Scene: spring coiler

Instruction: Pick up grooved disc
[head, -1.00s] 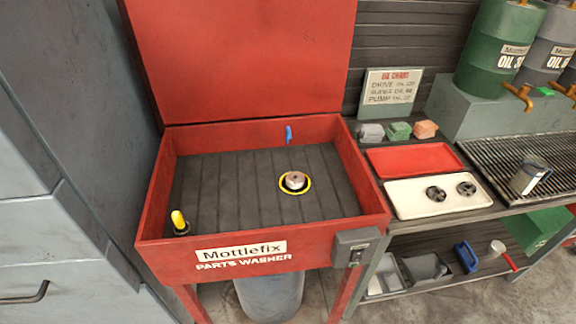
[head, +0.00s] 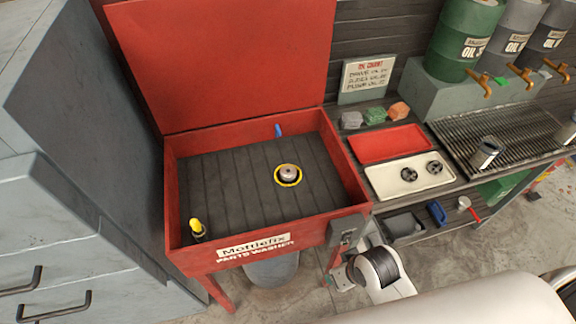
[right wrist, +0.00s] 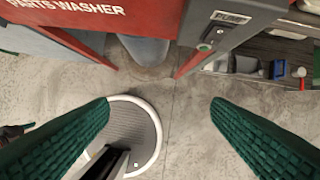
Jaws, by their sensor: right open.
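A round metal part (head: 288,174) with a yellow ring around its base sits on the ribbed floor of the red parts washer (head: 190,262), right of its middle. Two dark round parts with openings, one on the left (head: 408,174) and one on the right (head: 434,167), lie in the cream tray (head: 388,188). I cannot tell from their surfaces which is the grooved disc. My right gripper (right wrist: 160,102) is open and empty, its green ridged fingers wide apart over bare floor. In the head view it is low in front of the washer's right front corner. My left gripper is out of view.
A red tray (head: 388,143) lies behind the cream tray. The washer's raised lid (head: 220,60) and the switch box (head: 350,230) at its front right corner are obstacles. A yellow-tipped nozzle (head: 197,228) stands inside at left.

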